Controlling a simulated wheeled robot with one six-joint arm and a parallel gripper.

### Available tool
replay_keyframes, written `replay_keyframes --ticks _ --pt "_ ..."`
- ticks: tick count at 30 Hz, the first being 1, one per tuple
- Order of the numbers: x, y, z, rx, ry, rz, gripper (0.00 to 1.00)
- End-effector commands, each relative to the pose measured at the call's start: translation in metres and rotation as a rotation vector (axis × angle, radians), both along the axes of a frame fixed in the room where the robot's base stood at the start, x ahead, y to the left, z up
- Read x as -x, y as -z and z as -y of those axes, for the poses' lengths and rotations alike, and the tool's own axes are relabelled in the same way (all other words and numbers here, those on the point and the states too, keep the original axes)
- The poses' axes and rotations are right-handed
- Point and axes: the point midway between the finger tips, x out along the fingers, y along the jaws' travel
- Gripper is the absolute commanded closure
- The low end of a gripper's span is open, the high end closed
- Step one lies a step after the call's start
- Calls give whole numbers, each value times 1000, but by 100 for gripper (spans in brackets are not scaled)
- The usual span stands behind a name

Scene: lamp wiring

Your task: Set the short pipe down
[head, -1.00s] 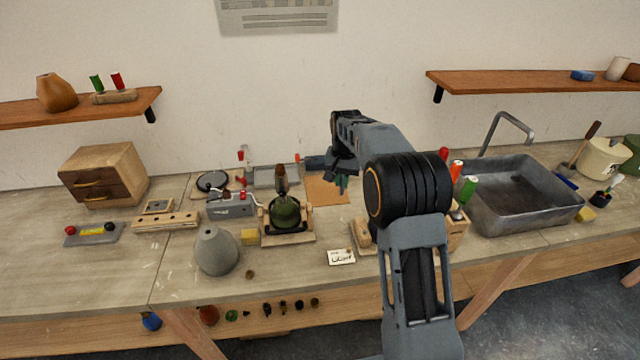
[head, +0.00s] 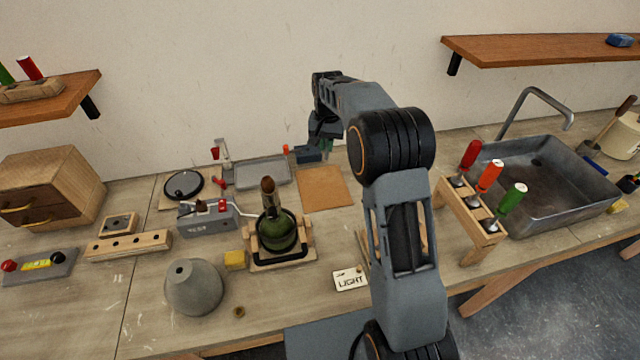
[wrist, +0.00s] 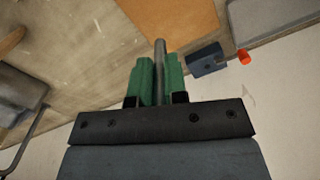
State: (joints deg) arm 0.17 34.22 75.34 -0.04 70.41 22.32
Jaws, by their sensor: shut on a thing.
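The short pipe is a thin grey rod (wrist: 160,58) in the wrist view. My gripper (wrist: 159,78) is shut on it between two green fingertips, and the pipe sticks out past them. In the head view my gripper (head: 325,145) is small and partly hidden by my own arm, behind the brown mat (head: 325,188), near the wall. The pipe cannot be made out clearly there. In the wrist view the pipe's far end points toward the tabletop and the mat (wrist: 170,14). I cannot tell whether it touches anything.
A dark blue block (wrist: 208,58) with an orange-red piece (wrist: 243,56) is close beside the pipe. A grey tray (head: 262,172) lies left of the mat. A green bottle in a wooden cradle (head: 280,240) stands in front. The mat is bare.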

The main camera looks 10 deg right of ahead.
Motion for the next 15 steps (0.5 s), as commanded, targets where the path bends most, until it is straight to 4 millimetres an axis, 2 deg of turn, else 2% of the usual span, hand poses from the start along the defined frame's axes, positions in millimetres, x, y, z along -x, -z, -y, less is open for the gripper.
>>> replay_keyframes --ticks 1,15 --pt "0 12 -1 0 -2 1 100" --pt "0 60 -1 0 -2 1 100"
